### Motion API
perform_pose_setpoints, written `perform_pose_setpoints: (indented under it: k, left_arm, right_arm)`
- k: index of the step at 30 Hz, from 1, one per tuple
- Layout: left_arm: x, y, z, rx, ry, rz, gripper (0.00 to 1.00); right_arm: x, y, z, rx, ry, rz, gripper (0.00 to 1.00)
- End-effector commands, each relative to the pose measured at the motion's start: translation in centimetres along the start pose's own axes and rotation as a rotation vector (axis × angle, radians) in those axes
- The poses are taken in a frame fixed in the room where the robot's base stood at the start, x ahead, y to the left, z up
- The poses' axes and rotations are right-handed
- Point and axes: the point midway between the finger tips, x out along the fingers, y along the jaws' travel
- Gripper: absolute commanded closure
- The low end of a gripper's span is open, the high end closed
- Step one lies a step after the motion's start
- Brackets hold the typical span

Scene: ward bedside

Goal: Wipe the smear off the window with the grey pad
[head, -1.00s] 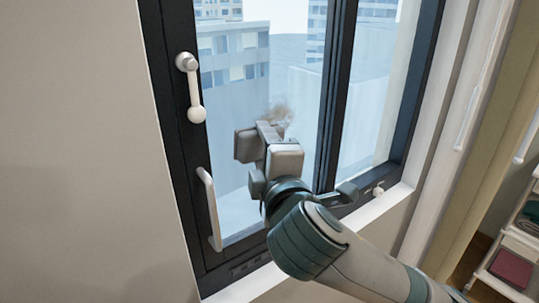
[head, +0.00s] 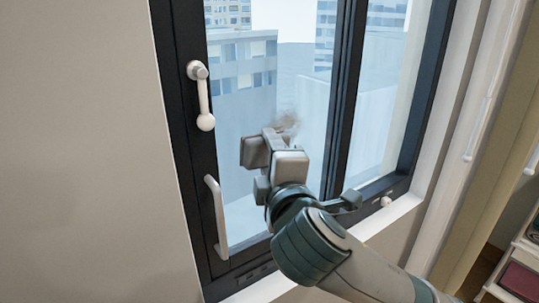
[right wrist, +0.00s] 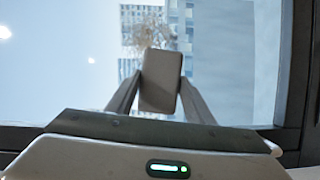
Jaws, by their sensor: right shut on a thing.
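The smear (head: 287,122) is a brownish, faint patch on the window's left pane (head: 240,190). It also shows in the right wrist view (right wrist: 150,35), just above the pad. The grey pad (right wrist: 160,82) is a rectangular block, held upright between the two fingers of my right gripper (head: 273,142), which is shut on it. In the head view the gripper is in front of the pane, just below the smear, and covers part of it. I cannot tell whether the pad touches the glass. My left gripper is not in view.
A white crank handle (head: 202,95) and a white pull handle (head: 216,217) stick out from the dark left frame (head: 180,150). A dark mullion (head: 343,100) stands right of the smear. A white sill (head: 385,217) runs below. A curtain (head: 480,180) hangs at the right.

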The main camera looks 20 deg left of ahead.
Motion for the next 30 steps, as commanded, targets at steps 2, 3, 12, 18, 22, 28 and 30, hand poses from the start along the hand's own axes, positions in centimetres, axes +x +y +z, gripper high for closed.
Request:
perform_pose_setpoints:
  k: [2,3,12,18,22,28,30]
  left_arm:
    - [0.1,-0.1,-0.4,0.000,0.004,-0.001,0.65]
    - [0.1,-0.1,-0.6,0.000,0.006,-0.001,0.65]
    - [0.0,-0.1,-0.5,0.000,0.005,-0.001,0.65]
    - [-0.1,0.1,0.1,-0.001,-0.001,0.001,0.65]
    - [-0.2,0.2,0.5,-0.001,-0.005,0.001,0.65]
    - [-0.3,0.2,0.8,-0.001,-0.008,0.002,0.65]
    - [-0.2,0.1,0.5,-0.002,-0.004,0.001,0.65]
  right_arm:
    - [0.1,0.0,-0.1,0.000,0.000,0.000,0.70]
    - [0.2,0.0,-0.1,0.000,0.000,0.000,0.70]
    - [0.7,0.0,-0.3,0.000,0.000,0.000,0.70]
    - [1.0,0.1,-0.4,0.000,0.000,0.001,0.70]
    - [1.1,0.1,-0.5,0.000,0.001,0.001,0.70]
    - [1.5,0.0,-0.6,0.000,0.000,0.000,0.70]
    - [1.5,0.0,-0.6,0.000,0.000,0.000,0.70]
